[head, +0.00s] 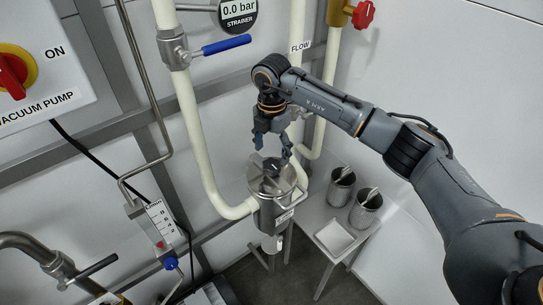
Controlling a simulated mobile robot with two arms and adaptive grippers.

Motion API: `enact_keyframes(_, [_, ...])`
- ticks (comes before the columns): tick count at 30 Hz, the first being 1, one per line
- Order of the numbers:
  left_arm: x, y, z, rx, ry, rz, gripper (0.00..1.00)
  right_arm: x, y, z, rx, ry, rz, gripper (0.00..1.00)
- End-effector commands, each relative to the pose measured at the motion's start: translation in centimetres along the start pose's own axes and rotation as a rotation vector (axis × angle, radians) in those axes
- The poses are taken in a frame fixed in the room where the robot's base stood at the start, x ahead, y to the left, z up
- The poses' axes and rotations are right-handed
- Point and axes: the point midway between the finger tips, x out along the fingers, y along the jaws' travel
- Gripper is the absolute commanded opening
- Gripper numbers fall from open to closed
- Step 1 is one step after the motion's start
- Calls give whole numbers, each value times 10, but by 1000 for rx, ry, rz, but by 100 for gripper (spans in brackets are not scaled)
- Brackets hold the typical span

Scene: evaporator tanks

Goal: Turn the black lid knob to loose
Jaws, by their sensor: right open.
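The black lid knob (272,167) sits on top of the steel strainer pot's lid, in the middle of the head view. The steel pot (272,213) stands upright between cream pipes. My right gripper (272,155) is just above the knob, fingers pointing down and spread apart. The fingers partly cover the knob and lid, so I cannot tell whether they touch the knob. My left gripper is not in view.
A blue-handled valve (226,45) and a round gauge reading 0.0 bar (238,14) are above left. A red valve handle (363,14) is above right. Two metal cups (341,188) and a white tray (335,237) stand on a small table right of the pot.

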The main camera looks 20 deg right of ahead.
Motion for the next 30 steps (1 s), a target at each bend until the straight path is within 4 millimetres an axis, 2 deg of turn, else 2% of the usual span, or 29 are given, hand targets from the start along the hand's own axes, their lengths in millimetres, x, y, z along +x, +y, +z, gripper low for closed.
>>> enact_keyframes(3, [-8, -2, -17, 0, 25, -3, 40, 20, -1, -1, 0, 2, -3, 70])
enact_keyframes(6, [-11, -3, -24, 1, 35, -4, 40, 32, 0, -1, 0, 1, -1, 70])
enact_keyframes(12, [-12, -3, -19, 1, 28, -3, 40, 44, 0, 0, 0, 0, 1, 70])
enact_keyframes(19, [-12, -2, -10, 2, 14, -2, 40, 45, 0, 0, -1, 0, 1, 70])
enact_keyframes(20, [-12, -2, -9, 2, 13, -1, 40, 45, 0, 0, -1, 0, 1, 68])
enact_keyframes(27, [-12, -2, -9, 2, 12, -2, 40, 45, 0, 0, -1, 0, 1, 19])
enact_keyframes(28, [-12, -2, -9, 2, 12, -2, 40, 45, 0, 0, -1, 0, 1, 16])
enact_keyframes(30, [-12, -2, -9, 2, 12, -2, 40, 45, 0, 0, -1, 0, 1, 16])
